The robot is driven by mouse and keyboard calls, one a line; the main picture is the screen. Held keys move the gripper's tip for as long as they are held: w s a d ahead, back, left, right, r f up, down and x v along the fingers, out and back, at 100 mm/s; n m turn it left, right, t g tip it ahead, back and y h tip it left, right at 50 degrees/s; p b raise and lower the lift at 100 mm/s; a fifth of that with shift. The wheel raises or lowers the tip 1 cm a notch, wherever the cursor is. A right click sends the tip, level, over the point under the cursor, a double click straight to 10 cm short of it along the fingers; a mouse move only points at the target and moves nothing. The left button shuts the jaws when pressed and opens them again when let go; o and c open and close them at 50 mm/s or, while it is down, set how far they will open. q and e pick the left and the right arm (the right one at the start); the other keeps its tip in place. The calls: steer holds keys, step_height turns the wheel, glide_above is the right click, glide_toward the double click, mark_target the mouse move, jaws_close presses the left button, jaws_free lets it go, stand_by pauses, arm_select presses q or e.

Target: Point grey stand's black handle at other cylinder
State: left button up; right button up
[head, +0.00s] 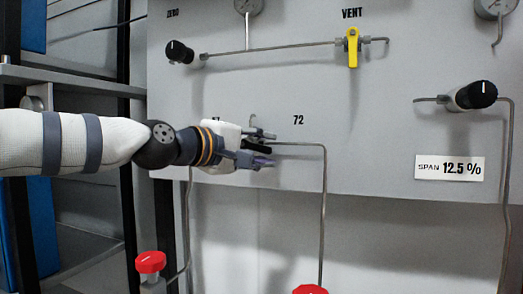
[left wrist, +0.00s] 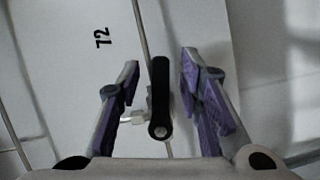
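The black handle (head: 258,146) sits on a valve on the light grey panel (head: 420,130), between the label "72" (head: 298,120) and a partly hidden label on the left. In the left wrist view the handle (left wrist: 159,95) is a straight bar with a round pivot screw at its lower end. It points toward the 72 side, right in the head view. My left gripper (head: 264,148) is open around the handle. In the left wrist view a purple-padded finger stands on each side, with gaps visible. My right gripper is not in view.
Red knobs (head: 150,262) and (head: 311,289) show low down, with metal tubes rising from near them; the cylinders are not visible. A yellow VENT handle (head: 353,48), black knobs (head: 180,52) and (head: 476,95), and gauges surround the valve. A dark rack (head: 75,75) stands left.

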arm_select(q)
jaws_close()
steer(key=shift+a+f+m+y+p, duration=0.15)
steer(key=shift+m+y+p, duration=0.15)
steer(key=shift+m+p, duration=0.3)
steer(key=shift+a+f+m+y+p, duration=0.15)
steer(key=shift+m+y+p, duration=0.15)
steer(key=shift+m+p, duration=0.3)
steer(key=shift+d+f, duration=0.1)
steer(key=shift+f, duration=0.05)
jaws_free()
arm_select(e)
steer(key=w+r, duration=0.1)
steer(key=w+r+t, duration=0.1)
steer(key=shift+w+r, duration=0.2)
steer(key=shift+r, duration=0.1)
arm_select(q)
steer(key=v, duration=1.2)
steer(key=shift+w, duration=0.15)
